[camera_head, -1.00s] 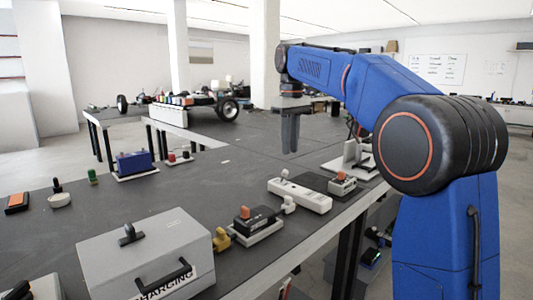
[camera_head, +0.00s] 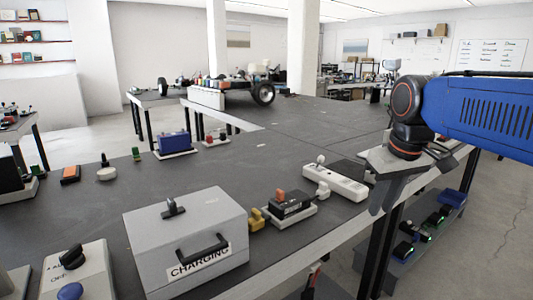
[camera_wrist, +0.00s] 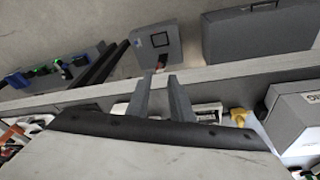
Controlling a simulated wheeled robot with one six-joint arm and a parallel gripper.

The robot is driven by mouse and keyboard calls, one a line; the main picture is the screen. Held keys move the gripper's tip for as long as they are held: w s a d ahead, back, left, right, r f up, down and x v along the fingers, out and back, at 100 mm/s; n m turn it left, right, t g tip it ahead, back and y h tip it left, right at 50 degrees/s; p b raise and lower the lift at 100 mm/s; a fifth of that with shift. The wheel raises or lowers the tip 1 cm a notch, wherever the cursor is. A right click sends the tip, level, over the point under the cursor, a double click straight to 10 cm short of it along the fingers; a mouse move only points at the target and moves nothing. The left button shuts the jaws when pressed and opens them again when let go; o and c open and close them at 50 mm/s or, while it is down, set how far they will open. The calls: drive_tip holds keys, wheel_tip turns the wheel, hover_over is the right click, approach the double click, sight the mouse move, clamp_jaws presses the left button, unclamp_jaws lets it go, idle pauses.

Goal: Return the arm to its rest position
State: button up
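My blue arm reaches in from the right side of the head view. My gripper (camera_head: 382,208) hangs at the right, pointing down, by the table's front edge and right of the white power strip. In the wrist view its two grey fingers (camera_wrist: 161,79) stand apart with a gap between them. Nothing is held between them. From these views I cannot tell exactly how high the fingertips are above or beside the edge.
The dark table (camera_head: 290,150) holds a grey charging box (camera_head: 190,240), a switch block (camera_head: 292,206) and a white power strip (camera_head: 335,182). A low shelf (camera_head: 428,240) with several small devices stands at the right. Open floor (camera_head: 500,230) lies right of it.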

drive_tip(key=s+d+f+m+t, duration=0.1)
drive_tip(key=s+d+f+m, duration=0.1)
drive_tip(key=s+f, duration=1.3)
drive_tip(key=shift+d+f+m+t, duration=0.15)
drive_tip(key=shift+f+m+t, duration=0.25)
drive_tip(key=shift+f, duration=0.2)
